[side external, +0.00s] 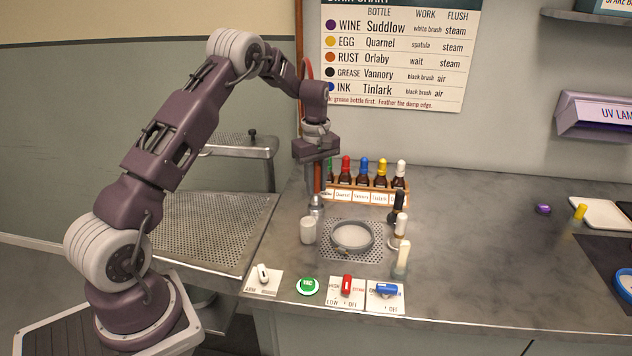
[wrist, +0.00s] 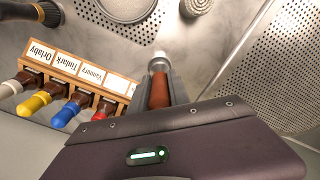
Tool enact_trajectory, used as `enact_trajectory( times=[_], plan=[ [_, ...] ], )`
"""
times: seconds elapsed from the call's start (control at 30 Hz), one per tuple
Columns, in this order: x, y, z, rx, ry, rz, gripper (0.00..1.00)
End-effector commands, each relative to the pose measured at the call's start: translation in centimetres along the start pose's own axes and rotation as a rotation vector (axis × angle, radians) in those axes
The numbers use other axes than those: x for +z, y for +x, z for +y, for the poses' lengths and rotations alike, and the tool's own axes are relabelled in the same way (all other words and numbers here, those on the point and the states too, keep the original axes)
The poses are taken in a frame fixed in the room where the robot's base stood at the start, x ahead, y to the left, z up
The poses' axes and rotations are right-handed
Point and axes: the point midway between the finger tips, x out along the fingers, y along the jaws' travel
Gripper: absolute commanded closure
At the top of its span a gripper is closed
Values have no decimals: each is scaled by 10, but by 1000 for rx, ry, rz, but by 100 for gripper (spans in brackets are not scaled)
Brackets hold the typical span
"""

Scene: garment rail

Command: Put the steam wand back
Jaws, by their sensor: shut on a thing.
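The steam wand shows in the wrist view as a red-brown handle (wrist: 159,92) with a pale metal end. My gripper (wrist: 160,82) is shut on this handle. In the side view my gripper (side external: 317,188) points down over the counter, just left of the bottle rack. A grey metal piece (side external: 316,206) shows right under it; I cannot tell there whether it is the wand's end. A red hose (side external: 307,68) shows behind my arm. The wand's holder cannot be made out.
A rack (side external: 372,197) of coloured-cap bottles stands close on the right. Switches (side external: 347,286) line the front edge.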

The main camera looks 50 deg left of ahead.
Motion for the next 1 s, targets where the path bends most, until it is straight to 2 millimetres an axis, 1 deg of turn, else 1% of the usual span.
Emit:
enact_trajectory(
  times=[0.43,0.77,1.0],
  plan=[
    [0,2,0,1,0,0,100],
    [0,13,0,0,0,0,100],
    [0,13,0,1,0,0,100]
  ],
)
